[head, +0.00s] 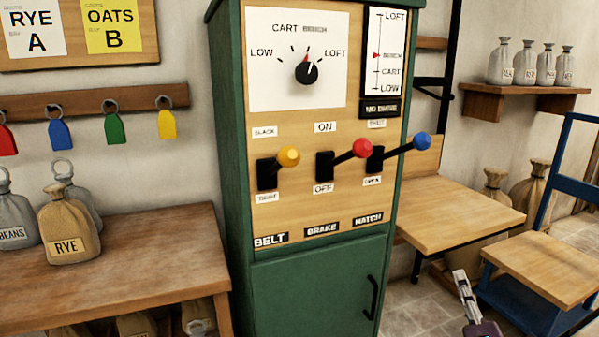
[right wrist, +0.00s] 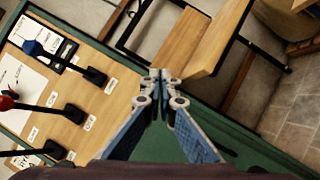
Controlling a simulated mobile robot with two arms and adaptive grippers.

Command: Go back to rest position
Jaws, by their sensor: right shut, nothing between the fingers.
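My right gripper (head: 463,287) shows at the bottom right of the head view, in front of the platform and apart from the control cabinet (head: 319,285). In the right wrist view its fingertips (right wrist: 160,75) meet, shut and empty. The green cabinet carries a yellow-knobbed belt lever (head: 288,157), a red-knobbed brake lever (head: 362,148) and a blue-knobbed hatch lever (head: 422,141). The blue knob (right wrist: 32,47) also shows in the right wrist view, away from the fingers. The black dial (head: 307,71) sits above the levers. My left gripper is out of view.
A wooden table (head: 150,235) with a RYE sack (head: 68,228) and grey sacks stands left. A wooden platform (head: 462,212) and a blue-framed cart (head: 545,268) stand right of the cabinet. Coloured tags hang on a rack (head: 90,103). A shelf (head: 520,92) holds several small sacks.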

